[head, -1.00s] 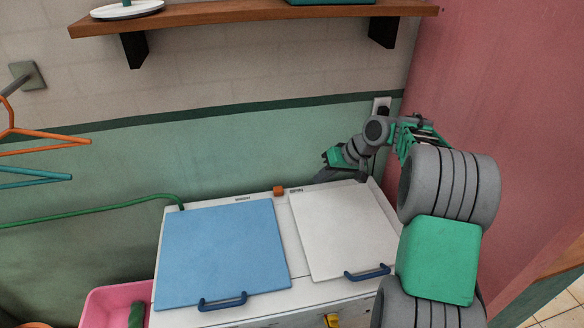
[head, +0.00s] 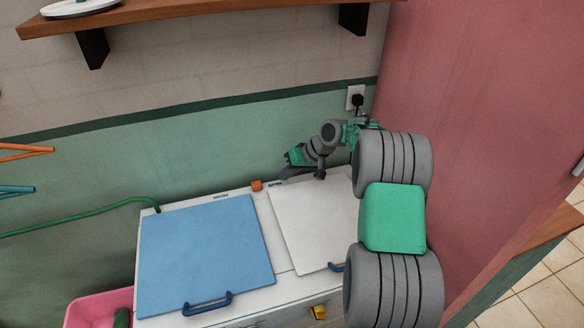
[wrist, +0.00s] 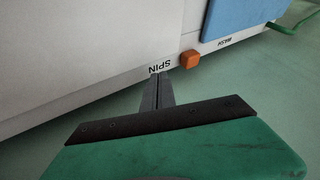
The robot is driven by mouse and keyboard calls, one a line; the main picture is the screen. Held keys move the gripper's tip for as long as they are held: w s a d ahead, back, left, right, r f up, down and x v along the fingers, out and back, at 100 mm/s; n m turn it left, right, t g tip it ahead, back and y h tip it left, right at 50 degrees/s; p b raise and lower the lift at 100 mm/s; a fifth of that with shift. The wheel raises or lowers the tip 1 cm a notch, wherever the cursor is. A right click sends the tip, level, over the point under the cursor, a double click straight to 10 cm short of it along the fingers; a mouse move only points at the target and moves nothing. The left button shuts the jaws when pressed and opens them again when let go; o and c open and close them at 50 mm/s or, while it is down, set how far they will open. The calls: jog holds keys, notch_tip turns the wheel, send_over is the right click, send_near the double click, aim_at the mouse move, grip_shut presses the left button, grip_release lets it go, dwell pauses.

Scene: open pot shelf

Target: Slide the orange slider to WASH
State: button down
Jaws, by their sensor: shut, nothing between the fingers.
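The orange slider (head: 257,186) is a small block on the back strip of the white washer (head: 275,265), between the WASH label (head: 221,196) on the left and the SPIN label (head: 274,184) on the right. It sits nearer SPIN. In the wrist view the slider (wrist: 190,59) is just right of and beyond my fingertips, with WASH (wrist: 223,42) farther right. My gripper (wrist: 163,78) is shut and empty, its tips beside the SPIN label. In the head view my gripper (head: 273,178) is on the slider's right, with a small gap; exact contact height cannot be told.
A blue lid (head: 205,255) and a white lid (head: 312,225) cover the washer's top. A green hose (head: 80,225) runs from its back left corner. The green wall stands close behind, the pink wall (head: 480,110) at right. A shelf (head: 150,12) hangs above.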

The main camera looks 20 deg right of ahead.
aim_at(270, 188)
jog(key=shift+x, duration=1.15)
jog(key=a+p, duration=0.1)
jog(key=a, duration=0.3)
jog(key=shift+a+f, duration=0.1)
jog(key=shift+f, duration=0.05)
jog(key=a+b, duration=0.1)
jog(key=a, duration=0.4)
jog(key=shift+a, duration=0.75)
